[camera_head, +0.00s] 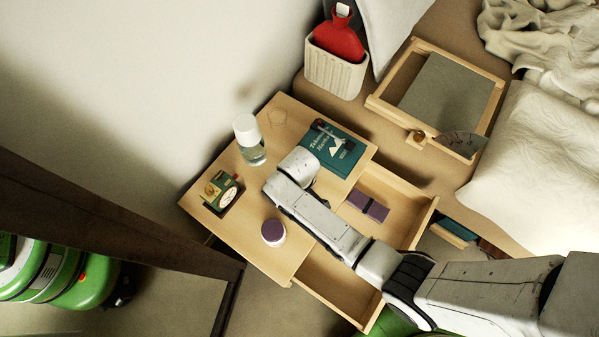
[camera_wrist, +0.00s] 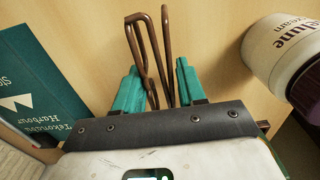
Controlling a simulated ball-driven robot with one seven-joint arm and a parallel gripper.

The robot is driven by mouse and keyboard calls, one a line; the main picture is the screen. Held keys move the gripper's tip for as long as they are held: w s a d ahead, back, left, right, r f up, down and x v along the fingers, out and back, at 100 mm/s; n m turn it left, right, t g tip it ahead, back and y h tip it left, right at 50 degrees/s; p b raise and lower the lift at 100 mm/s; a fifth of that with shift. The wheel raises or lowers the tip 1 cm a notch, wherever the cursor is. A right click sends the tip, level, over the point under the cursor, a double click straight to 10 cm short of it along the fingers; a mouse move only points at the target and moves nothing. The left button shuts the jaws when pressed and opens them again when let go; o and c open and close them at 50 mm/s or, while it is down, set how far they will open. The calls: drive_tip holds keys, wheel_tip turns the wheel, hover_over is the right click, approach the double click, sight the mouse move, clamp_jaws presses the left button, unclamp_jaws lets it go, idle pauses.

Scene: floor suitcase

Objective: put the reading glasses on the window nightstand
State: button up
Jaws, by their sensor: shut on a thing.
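The reading glasses (camera_wrist: 146,45) have thin brown wire parts and stand between the teal fingers of my gripper (camera_wrist: 158,90) in the wrist view. My gripper is shut on them, with the wooden top of a nightstand (camera_head: 248,208) behind; the wood also shows in the wrist view (camera_wrist: 85,35). I cannot tell whether the glasses touch the wood. In the head view my arm reaches over this nightstand and hides the gripper and the glasses. The frames do not show whether this is the window nightstand.
The open drawer (camera_head: 405,205) holds a purple case (camera_head: 368,206). A basket (camera_head: 335,72) and a wooden tray (camera_head: 490,112) lie beyond.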

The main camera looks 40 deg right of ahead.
drive_tip(key=shift+f, duration=0.35)
drive_tip(key=shift+f, duration=0.15)
drive_tip(key=o, duration=1)
wheel_tip(320, 180, up, 12)
drive_tip(key=shift+r+p, duration=0.15)
drive_tip(key=shift+p, duration=0.65)
drive_tip(key=s+d+r+m, duration=0.1)
drive_tip(key=s+d+r, duration=0.1)
drive_tip(key=s, duration=0.3)
drive_tip(key=s+d+r+m, duration=0.1)
drive_tip(key=s+d+r, duration=0.2)
drive_tip(key=s, duration=0.3)
drive_tip(key=s+d+r+m+t, duration=0.1)
drive_tip(key=s+d+r+m, duration=0.1)
drive_tip(key=s, duration=0.3)
drive_tip(key=shift+s+d+r, duration=0.25)
drive_tip(key=shift+d+r, duration=0.25)
drive_tip(key=shift+d, duration=0.15)
